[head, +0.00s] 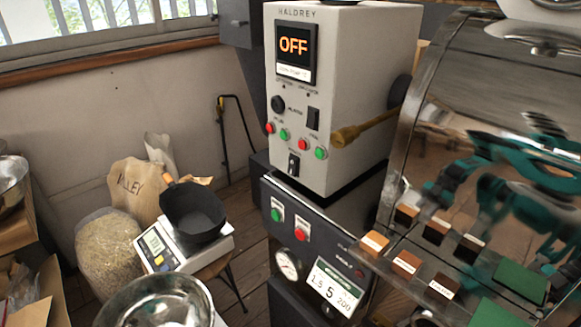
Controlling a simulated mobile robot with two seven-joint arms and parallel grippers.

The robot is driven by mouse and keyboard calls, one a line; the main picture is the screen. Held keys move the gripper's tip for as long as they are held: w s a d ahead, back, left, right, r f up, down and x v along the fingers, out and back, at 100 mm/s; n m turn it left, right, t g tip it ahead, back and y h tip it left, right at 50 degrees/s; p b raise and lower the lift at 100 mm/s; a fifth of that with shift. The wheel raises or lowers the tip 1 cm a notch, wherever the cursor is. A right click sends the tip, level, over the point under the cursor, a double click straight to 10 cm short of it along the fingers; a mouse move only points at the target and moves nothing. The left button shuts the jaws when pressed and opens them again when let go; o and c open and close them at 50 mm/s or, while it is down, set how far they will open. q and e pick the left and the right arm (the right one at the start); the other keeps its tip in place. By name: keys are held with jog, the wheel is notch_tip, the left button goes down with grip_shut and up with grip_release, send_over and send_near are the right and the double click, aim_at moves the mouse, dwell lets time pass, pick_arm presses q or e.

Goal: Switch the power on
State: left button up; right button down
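A pale control box (334,150) marked HALDREY stands on top of the dark roaster panel. Its display (295,46) shows OFF in orange. Below it are a round black knob (278,104), a black rocker-like switch (313,118), and red and green buttons, including a red one (303,144) and a green one (321,153). A small black switch (293,165) sits lowest on the box face. The labels are too small to read, so I cannot tell which control is the power switch. Neither of my grippers shows directly; teal arms appear only as reflections in the shiny metal.
The lower panel has a green button (276,214), a red button (301,234) and a gauge (288,264). A wooden-handled lever (366,128) juts out beside the box. Colour sample blocks (407,262) line a ledge. A scale (165,252) holding a black pan stands left.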

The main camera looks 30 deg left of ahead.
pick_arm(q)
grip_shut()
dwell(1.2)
